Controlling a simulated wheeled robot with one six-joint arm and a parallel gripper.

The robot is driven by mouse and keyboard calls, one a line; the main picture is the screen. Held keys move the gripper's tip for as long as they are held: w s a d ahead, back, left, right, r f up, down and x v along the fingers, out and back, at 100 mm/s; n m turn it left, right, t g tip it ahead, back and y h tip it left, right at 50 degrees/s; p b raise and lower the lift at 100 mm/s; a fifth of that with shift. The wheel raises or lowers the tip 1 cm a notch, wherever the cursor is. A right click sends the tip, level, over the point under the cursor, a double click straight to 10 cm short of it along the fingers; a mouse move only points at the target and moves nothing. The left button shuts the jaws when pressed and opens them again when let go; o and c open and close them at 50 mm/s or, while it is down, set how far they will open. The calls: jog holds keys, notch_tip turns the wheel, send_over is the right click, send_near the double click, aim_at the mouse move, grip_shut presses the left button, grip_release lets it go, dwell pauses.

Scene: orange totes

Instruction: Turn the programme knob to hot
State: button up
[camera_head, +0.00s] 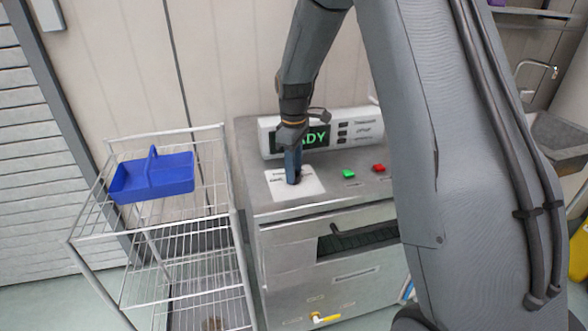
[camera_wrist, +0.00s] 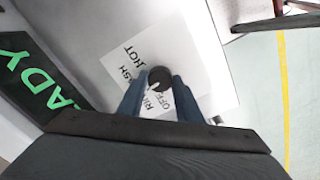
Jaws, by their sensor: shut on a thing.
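The programme knob (camera_wrist: 160,78) is a round dark knob on a white label plate (camera_wrist: 205,55) in the wrist view. Printed words around it include HOT, WASH, RINSE and OFF, partly covered by my fingers. Which word the knob points to is unclear. My gripper (camera_wrist: 160,95) has its two blue fingers on either side of the knob, shut on it. In the head view my gripper (camera_head: 293,180) points down at the white plate (camera_head: 312,187) on top of the grey machine (camera_head: 290,235), and the knob is mostly hidden behind the fingers.
A display reading READY (camera_head: 316,138) stands behind my gripper. A green button (camera_head: 348,174) and a red button (camera_head: 379,168) lie to its right. A wire rack (camera_head: 150,235) with a blue caddy (camera_head: 150,178) stands to the left. A sink (camera_head: 560,140) is at far right.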

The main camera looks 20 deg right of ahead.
jog(key=m, duration=0.7)
jog(key=shift+r, duration=0.1)
jog(key=m, duration=0.4)
jog(key=shift+w+p, duration=0.1)
jog(key=shift+p, duration=0.2)
jog(key=shift+m, duration=1.9)
jog(key=o, duration=1)
jog(key=shift+o, duration=0.2)
jog(key=shift+r+b, duration=1.05)
jog(key=shift+r, duration=2.8)
